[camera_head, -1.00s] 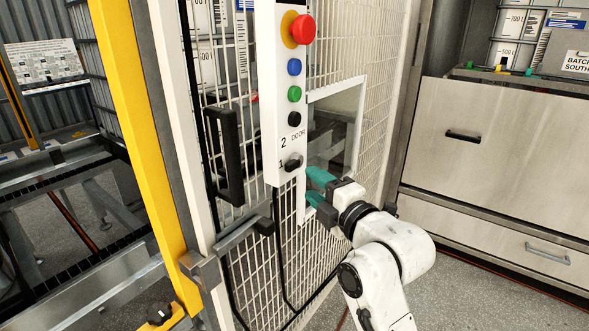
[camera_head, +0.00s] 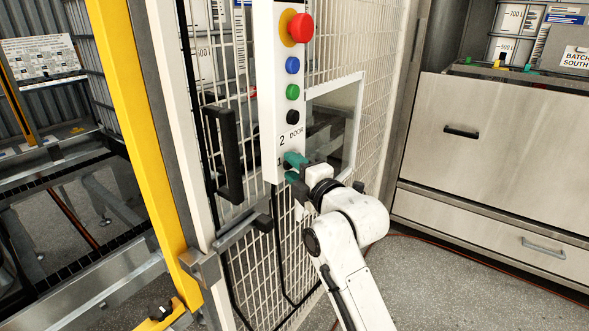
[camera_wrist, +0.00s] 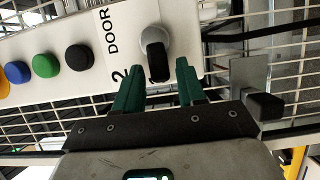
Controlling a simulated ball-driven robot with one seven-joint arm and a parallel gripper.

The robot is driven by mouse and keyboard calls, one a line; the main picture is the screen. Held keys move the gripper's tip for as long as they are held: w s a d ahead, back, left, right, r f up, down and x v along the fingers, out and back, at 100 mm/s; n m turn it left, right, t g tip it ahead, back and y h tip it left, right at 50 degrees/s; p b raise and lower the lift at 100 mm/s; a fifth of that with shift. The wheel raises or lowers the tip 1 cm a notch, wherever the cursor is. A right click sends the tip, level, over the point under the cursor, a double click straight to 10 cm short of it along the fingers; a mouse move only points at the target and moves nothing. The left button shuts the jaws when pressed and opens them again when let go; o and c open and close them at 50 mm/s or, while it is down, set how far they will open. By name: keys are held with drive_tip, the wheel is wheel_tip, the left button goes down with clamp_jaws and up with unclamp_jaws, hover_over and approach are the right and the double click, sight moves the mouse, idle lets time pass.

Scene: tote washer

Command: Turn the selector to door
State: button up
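The selector is a black bar knob (camera_wrist: 157,62) on a round grey base, set on the white control panel (camera_wrist: 100,68). In the wrist view its bar runs roughly up and down the picture, beside the DOOR print and the "2" mark. In the head view my gripper hides the selector, and a "1" shows just left of the fingertips. My gripper (camera_head: 291,167) has two green fingers spread apart, also in the wrist view (camera_wrist: 157,72). The fingertips are at the knob, one on each side of its lower end, with gaps visible. I cannot tell whether they touch it.
Above the selector are black (camera_head: 293,117), green (camera_head: 292,92) and blue (camera_head: 292,65) buttons and a red emergency stop (camera_head: 301,27). A black door handle (camera_head: 226,155) is to the left. A latch bar (camera_head: 240,233) lies below. Mesh fencing surrounds the panel.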

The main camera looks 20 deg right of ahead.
clamp_jaws()
